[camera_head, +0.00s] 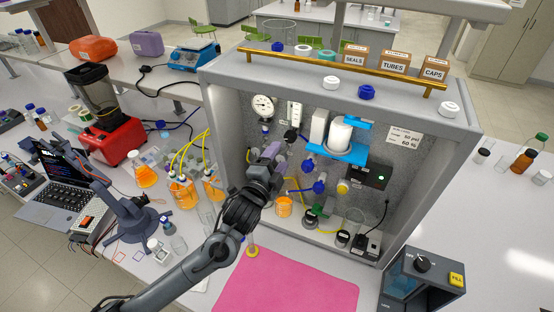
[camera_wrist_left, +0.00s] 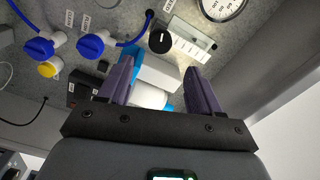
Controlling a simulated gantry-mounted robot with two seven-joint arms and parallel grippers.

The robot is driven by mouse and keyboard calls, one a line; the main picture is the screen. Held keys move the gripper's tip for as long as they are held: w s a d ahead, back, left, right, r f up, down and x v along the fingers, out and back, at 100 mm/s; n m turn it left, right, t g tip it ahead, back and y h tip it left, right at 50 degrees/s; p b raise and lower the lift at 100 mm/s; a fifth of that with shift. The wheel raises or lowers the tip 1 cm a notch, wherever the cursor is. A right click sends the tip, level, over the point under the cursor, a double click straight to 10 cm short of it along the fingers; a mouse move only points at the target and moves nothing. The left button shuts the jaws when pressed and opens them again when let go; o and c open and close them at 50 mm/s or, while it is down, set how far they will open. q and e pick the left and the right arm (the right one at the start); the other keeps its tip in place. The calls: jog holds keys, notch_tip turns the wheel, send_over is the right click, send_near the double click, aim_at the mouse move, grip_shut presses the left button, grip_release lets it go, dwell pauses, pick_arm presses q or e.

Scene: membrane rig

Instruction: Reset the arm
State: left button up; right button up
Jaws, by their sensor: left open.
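My left arm comes in from the lower left in the head view. Its left gripper (camera_head: 272,151) is inside the open front of the grey membrane rig (camera_head: 222,110), in front of the back panel. In the left wrist view the two purple fingers of the left gripper (camera_wrist_left: 158,85) stand apart with nothing held between them. Beyond the fingers are a white cylinder on a blue bracket (camera_wrist_left: 137,62) and a black knob (camera_wrist_left: 160,41). The white membrane housing (camera_head: 340,134) on its blue shelf (camera_head: 338,153) is right of the gripper in the head view. My right gripper does not show.
Blue valves (camera_head: 319,187), a gauge (camera_head: 263,106) and a beaker of orange liquid (camera_head: 284,206) are close around the gripper. Orange bottles (camera_head: 181,192) with yellow tubes stand left of the rig. A pink mat (camera_head: 290,282) lies clear in front. A blue-windowed box (camera_head: 422,278) stands right.

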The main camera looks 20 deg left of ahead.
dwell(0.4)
pick_arm(q)
jog(key=s+d+f+n+g+p, duration=0.25)
jog(key=s+f+g+p, duration=0.35)
jog(key=s+f, duration=1)
jog(key=s+a+n+g+p, duration=0.1)
jog(key=s+n+g, duration=0.3)
jog(key=s, duration=0.7)
jog(key=s+a+r+n+g+p, duration=0.1)
jog(key=s+n+g, duration=0.3)
jog(key=s, duration=0.6)
jog(key=shift+s+a+n, duration=0.25)
jog(key=shift+s+n, duration=0.15)
jog(key=shift+n, duration=0.45)
